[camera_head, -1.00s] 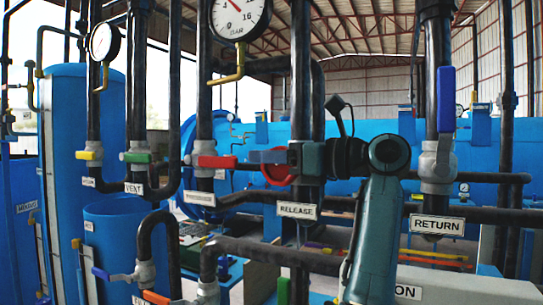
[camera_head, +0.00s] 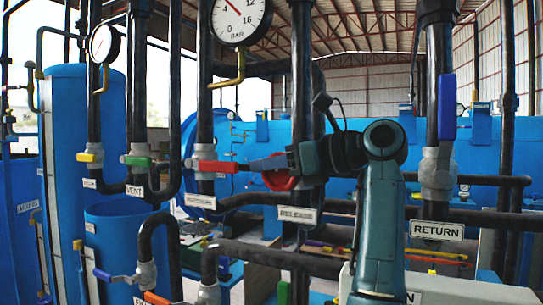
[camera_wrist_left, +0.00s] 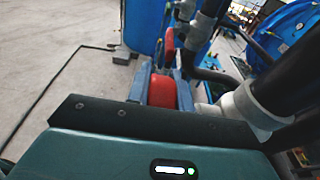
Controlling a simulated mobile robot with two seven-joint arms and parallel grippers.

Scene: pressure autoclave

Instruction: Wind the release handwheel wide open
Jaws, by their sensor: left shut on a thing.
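The red release handwheel (camera_head: 279,183) is on the dark vertical pipe above the RELEASE label (camera_head: 297,215), in the middle of the head view. My left gripper (camera_head: 264,163) reaches it from the right and covers its upper part. In the left wrist view the gripper's fingers (camera_wrist_left: 162,90) are shut on a red piece of the wheel's rim (camera_wrist_left: 163,95). Much of the wheel and its hub are hidden behind the gripper. My right gripper is in neither view.
A red valve lever (camera_head: 217,166) sits just left of the fingers. A pressure gauge (camera_head: 240,20) hangs above. A pipe with a blue lever (camera_head: 447,103) and the RETURN label (camera_head: 437,230) stands right of my arm. Pipes crowd both sides.

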